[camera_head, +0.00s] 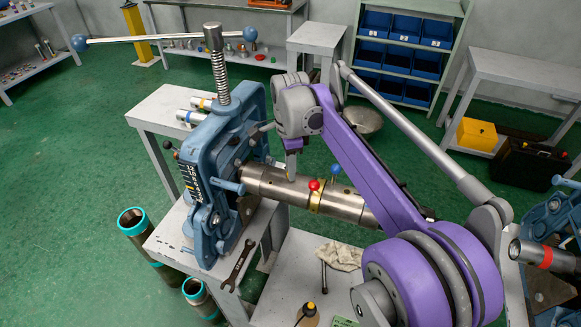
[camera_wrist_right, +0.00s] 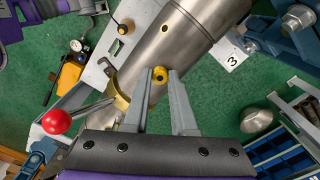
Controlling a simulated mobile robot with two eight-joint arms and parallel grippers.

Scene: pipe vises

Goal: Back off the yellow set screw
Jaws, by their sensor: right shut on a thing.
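A steel pipe (camera_head: 262,184) runs out to the right of a blue pipe vise (camera_head: 213,166). A yellow collar (camera_head: 316,198) with a red ball and a blue ball sits around it. My right gripper (camera_head: 291,172) comes down over the pipe, left of the collar. In the right wrist view, my right gripper (camera_wrist_right: 161,72) is shut on the small yellow set screw (camera_wrist_right: 160,76), which shows between its fingertips beside the pipe (camera_wrist_right: 170,38). I cannot tell how far the screw sits in its hole. In the head view the screw is hidden. My left gripper is not in view.
The red ball (camera_wrist_right: 56,121) on a lever lies close to the gripper's left side in the wrist view. A rag (camera_head: 341,256) lies on the grey bench. Another blue vise (camera_head: 562,222) stands at the right.

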